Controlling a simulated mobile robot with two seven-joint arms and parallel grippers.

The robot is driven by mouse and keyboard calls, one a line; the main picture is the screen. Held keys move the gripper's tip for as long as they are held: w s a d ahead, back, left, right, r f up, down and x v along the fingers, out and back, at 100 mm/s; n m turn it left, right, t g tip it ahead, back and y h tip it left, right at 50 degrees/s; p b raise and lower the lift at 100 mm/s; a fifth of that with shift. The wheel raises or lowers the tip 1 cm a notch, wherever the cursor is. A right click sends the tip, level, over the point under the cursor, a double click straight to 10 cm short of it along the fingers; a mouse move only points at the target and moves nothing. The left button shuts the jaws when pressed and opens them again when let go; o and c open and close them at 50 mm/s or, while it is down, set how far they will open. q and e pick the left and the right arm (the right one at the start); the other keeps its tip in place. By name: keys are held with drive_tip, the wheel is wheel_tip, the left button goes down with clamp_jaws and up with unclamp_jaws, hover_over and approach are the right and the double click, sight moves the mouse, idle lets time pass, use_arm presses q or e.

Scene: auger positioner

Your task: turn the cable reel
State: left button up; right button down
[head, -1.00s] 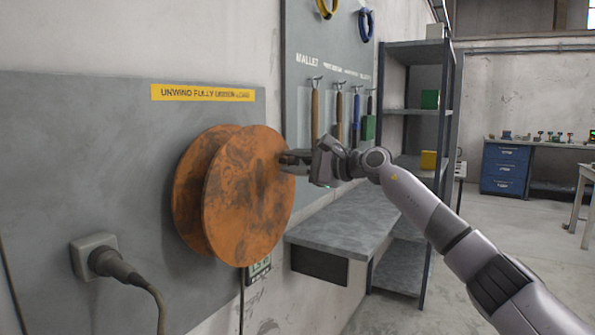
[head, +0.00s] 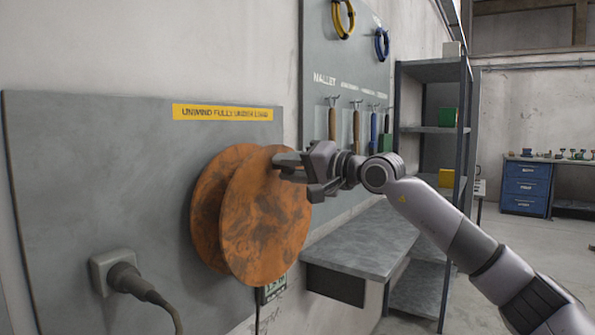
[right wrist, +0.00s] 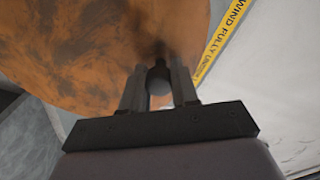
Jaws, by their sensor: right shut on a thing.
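The cable reel (head: 262,230) is a rusty orange-brown double disc standing out from a grey wall panel. My right gripper (head: 281,166) is at the upper part of its front disc. In the right wrist view the reel (right wrist: 70,55) fills the upper left, and the two fingers (right wrist: 159,72) are shut on a small dark grey knob (right wrist: 159,82) on the disc face. The knob is mostly hidden by the fingers in the head view. My left gripper is not in view.
A grey panel (head: 90,190) carries a yellow warning label (head: 222,112) above the reel and a plugged-in cable (head: 127,280) at lower left. A grey bench (head: 370,243) and shelf rack (head: 432,130) stand to the right. Tools hang on a board behind my arm.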

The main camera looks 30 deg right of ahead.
sight(261, 175)
drive_tip(key=a+n, duration=0.1)
drive_tip(key=s+a+n, duration=0.1)
drive_tip(key=shift+a+f+n+b, duration=0.2)
drive_tip(key=shift+n+b, duration=0.1)
drive_tip(key=shift+b, duration=0.1)
drive_tip(key=shift+s+a+f+n+b, duration=0.15)
drive_tip(key=shift+a+n, duration=0.2)
drive_tip(key=shift+n, duration=0.05)
drive_tip(key=shift+s+a+f+n+b, duration=0.1)
drive_tip(key=shift+a+n+b, duration=0.05)
drive_tip(key=shift+a+n, duration=0.2)
drive_tip(key=shift+s+a+f+n, duration=0.15)
drive_tip(key=shift+a+n, duration=0.1)
drive_tip(key=shift+n, duration=0.2)
drive_tip(key=c, duration=0.8)
unclamp_jaws()
drive_tip(key=shift+c, duration=0.2)
